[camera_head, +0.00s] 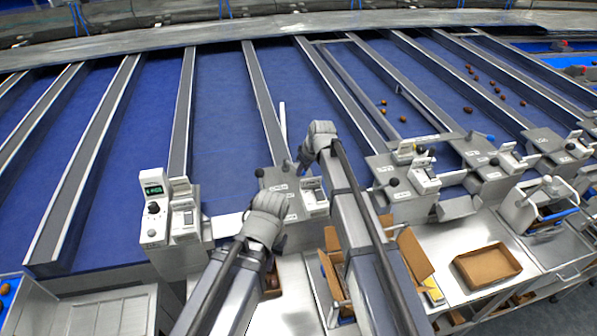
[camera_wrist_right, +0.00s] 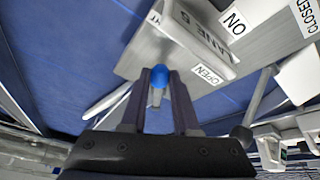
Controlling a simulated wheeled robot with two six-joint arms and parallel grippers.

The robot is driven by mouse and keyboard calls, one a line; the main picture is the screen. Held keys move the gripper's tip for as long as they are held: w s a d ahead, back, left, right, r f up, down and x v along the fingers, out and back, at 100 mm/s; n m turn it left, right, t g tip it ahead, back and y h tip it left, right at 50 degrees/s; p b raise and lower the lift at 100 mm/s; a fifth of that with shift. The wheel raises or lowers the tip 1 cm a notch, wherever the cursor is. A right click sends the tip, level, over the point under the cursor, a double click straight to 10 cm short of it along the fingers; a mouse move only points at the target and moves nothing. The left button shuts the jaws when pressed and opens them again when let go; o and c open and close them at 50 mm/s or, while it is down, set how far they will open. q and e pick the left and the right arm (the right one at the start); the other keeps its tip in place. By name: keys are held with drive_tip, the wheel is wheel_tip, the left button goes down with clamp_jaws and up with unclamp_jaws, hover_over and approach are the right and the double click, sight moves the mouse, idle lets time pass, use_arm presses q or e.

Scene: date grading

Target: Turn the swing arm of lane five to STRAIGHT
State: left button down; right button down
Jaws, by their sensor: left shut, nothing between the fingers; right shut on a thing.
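The lane five plate (camera_wrist_right: 180,45), marked "LANE 5" and "OPEN", shows in the right wrist view; the grey station (camera_head: 275,180) lies in front of my grippers in the head view. My right gripper (camera_wrist_right: 160,88) is shut on a blue knob (camera_wrist_right: 160,73) at the plate's edge. In the head view my right gripper (camera_head: 308,155) hides that knob. A thin white swing arm (camera_head: 283,120) stands out over the blue belt, nearly in line with the lane; it also shows in the wrist view (camera_wrist_right: 105,101). My left gripper (camera_head: 268,205) is shut and empty, lower, in front of the station.
A control box (camera_head: 154,208) with a green display stands left. A black-knobbed lever (camera_head: 260,173) is beside my left gripper. Cardboard boxes (camera_head: 412,255) stand below right, with a brown tray (camera_head: 487,265) beyond. Dates (camera_head: 403,119) lie on belts to the right.

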drive_tip(key=shift+w+d+n+y, duration=0.3)
drive_tip(key=shift+w+d+n, duration=0.25)
drive_tip(key=shift+n, duration=0.35)
drive_tip(key=c, duration=0.7)
unclamp_jaws()
drive_tip(key=shift+o, duration=0.2)
drive_tip(key=shift+r, duration=0.1)
drive_tip(key=p+v, duration=0.7)
drive_tip(key=shift+d+r, duration=0.15)
drive_tip(key=shift+r, duration=0.15)
drive_tip(key=shift+w, duration=0.1)
drive_tip(key=shift+f, duration=0.1)
